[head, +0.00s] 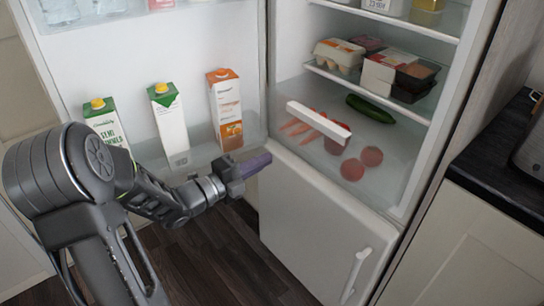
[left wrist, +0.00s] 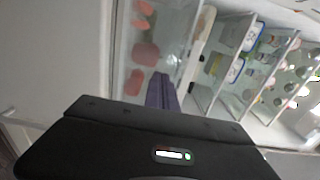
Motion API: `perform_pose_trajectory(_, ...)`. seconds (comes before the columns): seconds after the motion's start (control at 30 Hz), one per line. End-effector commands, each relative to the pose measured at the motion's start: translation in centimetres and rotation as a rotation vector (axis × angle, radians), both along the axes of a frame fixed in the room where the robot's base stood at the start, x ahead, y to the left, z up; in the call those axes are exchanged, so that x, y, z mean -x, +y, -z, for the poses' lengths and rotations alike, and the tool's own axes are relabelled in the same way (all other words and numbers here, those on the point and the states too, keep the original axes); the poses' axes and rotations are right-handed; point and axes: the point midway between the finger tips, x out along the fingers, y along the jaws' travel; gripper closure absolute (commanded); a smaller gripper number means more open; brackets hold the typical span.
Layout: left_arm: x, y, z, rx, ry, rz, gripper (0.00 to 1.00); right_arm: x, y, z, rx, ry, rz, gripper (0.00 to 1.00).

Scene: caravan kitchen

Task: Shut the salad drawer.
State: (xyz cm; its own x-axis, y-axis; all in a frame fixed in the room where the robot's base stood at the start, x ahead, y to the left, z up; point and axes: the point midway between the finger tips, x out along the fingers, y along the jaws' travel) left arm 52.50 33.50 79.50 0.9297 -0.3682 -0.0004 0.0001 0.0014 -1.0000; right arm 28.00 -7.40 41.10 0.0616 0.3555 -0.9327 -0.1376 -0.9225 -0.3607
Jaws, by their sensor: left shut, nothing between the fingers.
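The salad drawer (head: 378,185) is at the bottom of the open fridge, with a clear front and a white handle bar (head: 318,122). Carrots, round red items and a green cucumber (head: 370,108) show in or through it. How far it stands out is hard to tell. My left gripper (head: 256,165) has purple fingers, shut and empty, in front of the fridge, left of and below the handle. In the left wrist view its fingers (left wrist: 161,92) point towards the clear drawer, with red items (left wrist: 145,52) beside them. My right gripper is not in view.
The fridge door stands open at left, holding several cartons (head: 226,110) in its lower rack. A white lower door (head: 315,225) with a vertical handle is under the drawer. Shelves above hold an egg box (head: 338,54) and food packs. A dark worktop (head: 500,160) is at right.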

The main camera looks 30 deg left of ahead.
Motion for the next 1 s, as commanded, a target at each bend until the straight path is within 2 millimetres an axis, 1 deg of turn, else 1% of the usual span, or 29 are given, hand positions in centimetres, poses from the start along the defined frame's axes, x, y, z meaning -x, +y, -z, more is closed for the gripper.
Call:
perform_pose_trajectory(0.17, -2.5, -1.1, 0.0, 0.000, -0.001, 0.004, 1.00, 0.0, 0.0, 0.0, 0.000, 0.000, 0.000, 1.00)
perform_pose_trajectory(0.4, -7.1, -3.0, 0.0, 0.002, 0.000, 0.004, 1.00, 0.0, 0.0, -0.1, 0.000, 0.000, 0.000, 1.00)
perform_pose_trajectory(0.6, -10.2, -4.2, 0.0, 0.002, 0.000, 0.003, 1.00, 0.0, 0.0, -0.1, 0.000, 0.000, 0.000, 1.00)
perform_pose_trajectory(0.7, -11.2, -4.6, 0.0, 0.001, 0.000, 0.002, 1.00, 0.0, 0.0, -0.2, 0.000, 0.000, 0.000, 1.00)
perform_pose_trajectory(0.8, -11.7, -4.8, 0.0, 0.001, -0.001, 0.002, 1.00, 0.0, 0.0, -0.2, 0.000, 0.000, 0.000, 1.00)
perform_pose_trajectory(1.0, -11.9, -4.8, 0.0, 0.001, 0.000, 0.001, 1.00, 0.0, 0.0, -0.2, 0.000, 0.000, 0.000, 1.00)
